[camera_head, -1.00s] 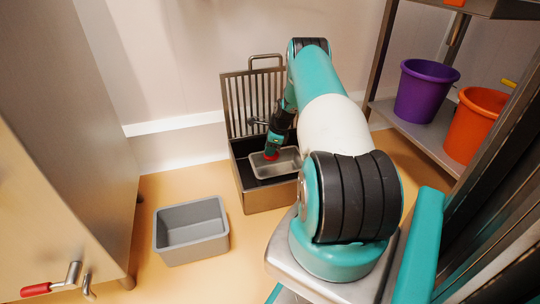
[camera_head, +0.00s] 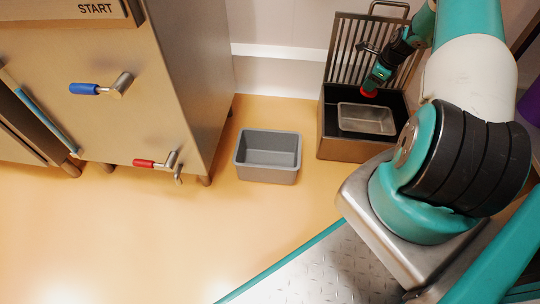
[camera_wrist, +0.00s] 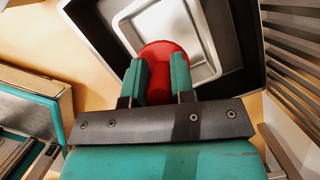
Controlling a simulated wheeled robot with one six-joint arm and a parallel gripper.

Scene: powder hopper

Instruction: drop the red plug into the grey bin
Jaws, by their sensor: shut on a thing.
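The red plug (camera_head: 370,92) is held in my gripper (camera_head: 376,84), above the black interior of a metal box. In the wrist view the red plug (camera_wrist: 162,58) sits between the two green fingers of my gripper (camera_wrist: 160,80), which are shut on it. The plug's sides are partly hidden by the fingers. The grey bin (camera_head: 268,172) stands on the floor to the left of the metal box, and it looks empty. My gripper is apart from the bin, to its right and farther back.
The metal box (camera_head: 345,150) holds a shallow metal tray (camera_head: 344,118) and has a slatted, raised lid (camera_head: 350,45). A steel cabinet (camera_head: 180,60) with a blue handle (camera_head: 85,89) and a red handle (camera_head: 144,163) stands at the left. Floor (camera_head: 215,215) around the bin's front is clear.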

